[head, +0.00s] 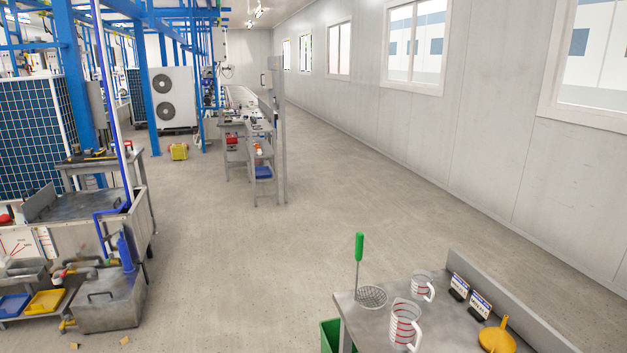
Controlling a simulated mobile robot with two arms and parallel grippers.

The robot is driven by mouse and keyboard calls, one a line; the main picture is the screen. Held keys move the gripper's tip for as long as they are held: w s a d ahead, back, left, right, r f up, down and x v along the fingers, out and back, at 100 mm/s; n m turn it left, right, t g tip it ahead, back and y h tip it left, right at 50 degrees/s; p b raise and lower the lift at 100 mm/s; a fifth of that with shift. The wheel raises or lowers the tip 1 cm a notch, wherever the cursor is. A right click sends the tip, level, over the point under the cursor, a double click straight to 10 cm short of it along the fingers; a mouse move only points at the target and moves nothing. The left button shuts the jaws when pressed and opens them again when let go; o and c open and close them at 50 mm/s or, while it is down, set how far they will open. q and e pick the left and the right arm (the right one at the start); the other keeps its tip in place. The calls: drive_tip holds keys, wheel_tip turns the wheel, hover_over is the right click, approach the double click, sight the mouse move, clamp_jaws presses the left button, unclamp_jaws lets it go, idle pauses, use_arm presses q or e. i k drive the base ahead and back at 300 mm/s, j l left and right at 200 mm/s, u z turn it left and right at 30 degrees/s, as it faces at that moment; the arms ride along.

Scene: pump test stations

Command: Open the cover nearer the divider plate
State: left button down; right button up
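At the left stands a pump station with a light-walled tank (90,240). A flat dark metal cover with a handle (85,206) lies on its top and looks shut. A grey plate (40,203) stands tilted at the left of this cover; I cannot tell whether it is the divider plate. Lower down, a grey metal box has a closed lid with a handle (100,296). Small grey lids (25,267) sit at the left edge, partly cut off. Neither of my grippers is in view.
A metal table (375,325) at the lower right holds measuring jugs (404,324), a green-handled strainer (371,295), a yellow funnel (497,337) and two small signs. A green bin (330,336) stands beside it. A workbench (240,130) stands farther back. The middle floor is clear.

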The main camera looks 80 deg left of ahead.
sight(69, 206)
drive_tip(key=u, duration=4.15)
drive_tip(key=i+j+u, duration=0.15)
drive_tip(key=i, duration=0.2)
drive_tip(key=i+j+u, duration=0.2)
drive_tip(key=i+l+u, duration=0.1)
drive_tip(key=i+u, duration=0.15)
drive_tip(key=i, duration=2.2)
drive_tip(key=i+j+z, duration=0.1)
drive_tip(key=i+z, duration=0.15)
drive_tip(key=i, duration=0.2)
drive_tip(key=i+j+z, duration=0.25)
drive_tip(key=i, duration=0.2)
drive_tip(key=i+j+z, duration=0.25)
drive_tip(key=i, duration=0.15)
drive_tip(key=i+l, duration=0.05)
drive_tip(key=l, duration=0.05)
